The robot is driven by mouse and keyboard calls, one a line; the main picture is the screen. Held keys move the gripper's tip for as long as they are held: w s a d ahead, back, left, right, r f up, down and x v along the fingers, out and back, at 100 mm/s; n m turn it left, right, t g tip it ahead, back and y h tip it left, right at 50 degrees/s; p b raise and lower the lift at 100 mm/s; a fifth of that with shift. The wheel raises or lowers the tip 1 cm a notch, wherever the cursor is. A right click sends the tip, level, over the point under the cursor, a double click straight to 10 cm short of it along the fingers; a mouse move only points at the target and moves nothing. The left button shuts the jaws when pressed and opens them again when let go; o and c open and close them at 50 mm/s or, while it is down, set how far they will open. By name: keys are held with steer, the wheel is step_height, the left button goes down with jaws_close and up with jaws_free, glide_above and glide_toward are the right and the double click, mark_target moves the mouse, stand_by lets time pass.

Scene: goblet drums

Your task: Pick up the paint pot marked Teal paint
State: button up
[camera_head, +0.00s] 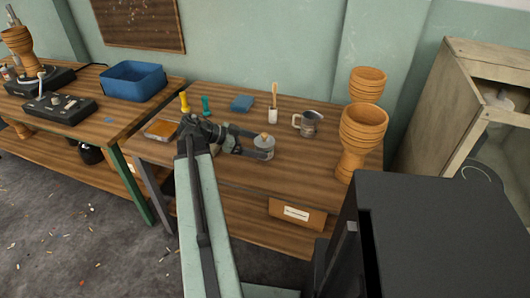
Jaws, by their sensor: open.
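My gripper (257,146) reaches in from the left, low over the bench. Its fingers are open and appear to lie around the pot or just beside it. Whether they touch it I cannot tell. The fingers hide part of the pot's side.
Behind stand a yellow tool (184,101), a teal item (206,105), a blue block (242,103), a white cup with a brush (273,115) and a metal jug (310,124). Wooden goblets (363,128) stand right. An orange-topped tray (160,130) lies left. The bench front is clear.

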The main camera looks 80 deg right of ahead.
mark_target(265, 146)
steer(key=b+x, duration=0.1)
steer(key=x, duration=0.2)
steer(key=shift+s+f, duration=0.1)
steer(key=shift+f, duration=0.15)
steer(key=shift+s+d, duration=0.15)
steer(key=shift+s, duration=0.05)
steer(key=shift+r, duration=0.15)
steer(key=c, duration=1.6)
steer(key=shift+c, duration=0.2)
step_height(265, 146, up, 10)
steer(key=p, duration=1)
step_height(265, 146, up, 12)
steer(key=p, duration=1.2)
